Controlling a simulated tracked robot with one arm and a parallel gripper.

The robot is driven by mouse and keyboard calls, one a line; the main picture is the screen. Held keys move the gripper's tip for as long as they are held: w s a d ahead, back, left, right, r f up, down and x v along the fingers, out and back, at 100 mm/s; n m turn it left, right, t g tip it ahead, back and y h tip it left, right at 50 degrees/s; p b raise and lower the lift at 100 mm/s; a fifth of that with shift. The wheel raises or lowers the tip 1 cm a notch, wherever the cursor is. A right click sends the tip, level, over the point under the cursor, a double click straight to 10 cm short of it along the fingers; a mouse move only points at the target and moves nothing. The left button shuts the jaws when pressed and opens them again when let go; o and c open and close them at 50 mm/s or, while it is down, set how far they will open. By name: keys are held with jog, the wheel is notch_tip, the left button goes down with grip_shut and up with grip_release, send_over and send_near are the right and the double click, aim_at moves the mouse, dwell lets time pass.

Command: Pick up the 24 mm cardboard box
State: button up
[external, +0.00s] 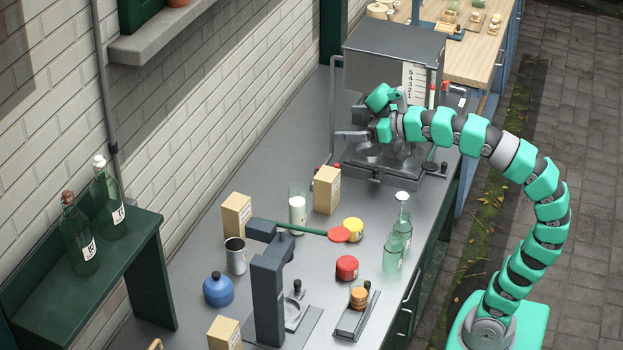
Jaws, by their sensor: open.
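One box (327,190) is just in front of the grey machine, one box (237,214) is further left by the wall, and one box (224,333) is at the bottom edge, partly cut off. The labels are too small to read, so I cannot tell which is the 24 mm one. My gripper (366,117) is open at the front of the machine, above and beyond the nearest box and apart from all three. Its fingertips are hard to make out against the dark machine.
The grey machine (394,62) stands close behind my gripper. A dark stand (268,300) with a green-handled red paddle (338,234), a glass jar (297,212), green bottles (393,255), a metal cup (236,256) and a blue flask (218,290) crowd the counter.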

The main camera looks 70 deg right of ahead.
jog(key=shift+c, duration=0.7)
